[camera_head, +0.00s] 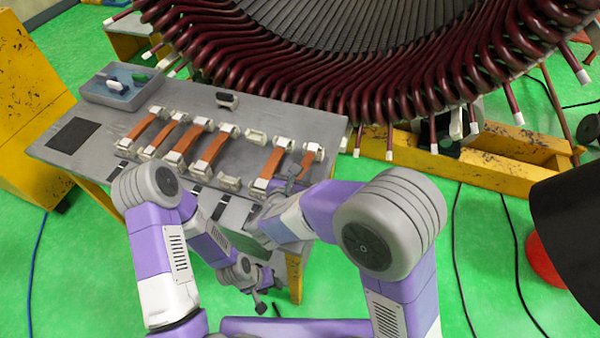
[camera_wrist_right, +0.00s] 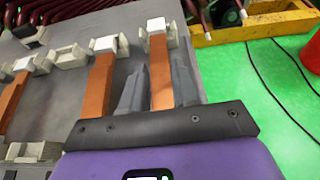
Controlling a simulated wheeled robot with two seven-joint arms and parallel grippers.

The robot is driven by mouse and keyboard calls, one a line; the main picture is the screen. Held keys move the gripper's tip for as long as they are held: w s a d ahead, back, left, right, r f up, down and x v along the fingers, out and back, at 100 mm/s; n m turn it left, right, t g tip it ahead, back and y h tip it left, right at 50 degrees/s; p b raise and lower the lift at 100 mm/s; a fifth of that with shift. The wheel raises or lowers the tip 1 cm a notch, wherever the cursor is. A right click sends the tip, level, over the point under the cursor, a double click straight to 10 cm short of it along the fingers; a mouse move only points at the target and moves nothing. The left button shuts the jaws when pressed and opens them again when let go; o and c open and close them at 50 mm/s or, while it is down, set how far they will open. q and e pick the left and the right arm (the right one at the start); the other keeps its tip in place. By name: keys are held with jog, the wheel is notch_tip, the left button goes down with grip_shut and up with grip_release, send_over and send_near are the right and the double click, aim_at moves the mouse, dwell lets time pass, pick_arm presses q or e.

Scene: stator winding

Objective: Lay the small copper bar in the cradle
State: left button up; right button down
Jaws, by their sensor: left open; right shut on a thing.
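The small copper bar (camera_head: 308,160) has a white far end and is at the right end of the row on the grey table. In the right wrist view, the bar (camera_wrist_right: 162,78) runs between the two fingers of my right gripper (camera_wrist_right: 160,88), which is shut on it. The bar's white far end is at the pale cradle block (camera_wrist_right: 172,38); I cannot tell whether it rests in it or is just above. My right gripper (camera_head: 291,181) hides the near end. My left gripper (camera_head: 262,300) is open and empty, low beside the table's front edge.
Several other copper bars (camera_head: 208,150) lie in pale cradle blocks to the left. A grey-blue tray (camera_head: 122,88) stands at the table's back left, and a small dark-and-white object (camera_head: 228,100) lies near the back edge. The large stator (camera_head: 400,95) with dark red coils looms behind.

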jog(key=shift+f+b, duration=0.35)
jog(key=shift+f, duration=0.25)
jog(key=c, duration=0.8)
grip_release()
